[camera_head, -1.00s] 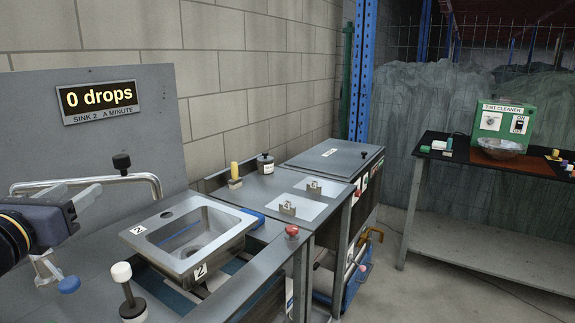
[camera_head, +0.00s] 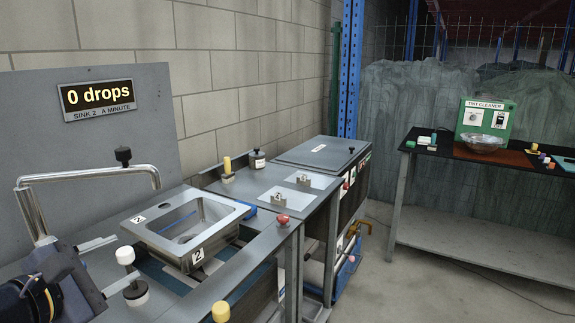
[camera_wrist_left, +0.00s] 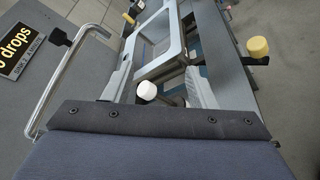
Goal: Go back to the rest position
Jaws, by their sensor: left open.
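My left gripper (camera_head: 122,262) is at the lower left of the head view, low beside the bent metal tap pipe (camera_head: 80,177). Its two fingers are apart with nothing held between them. In the left wrist view the fingers (camera_wrist_left: 158,88) also stand apart, with a white knob (camera_wrist_left: 147,90) seen between them. The steel sink marked 2 (camera_head: 230,222) sits in its frame just right of the gripper in the head view. My right gripper is in neither view now.
A white knob (camera_head: 125,256) and a yellow knob (camera_head: 221,311) stand near the gripper. The sign (camera_head: 97,99) reads 0 drops. A red knob (camera_head: 283,219) is on the bench edge. A side table (camera_head: 430,216) holds the green cleaner box (camera_head: 486,119). Open floor lies between.

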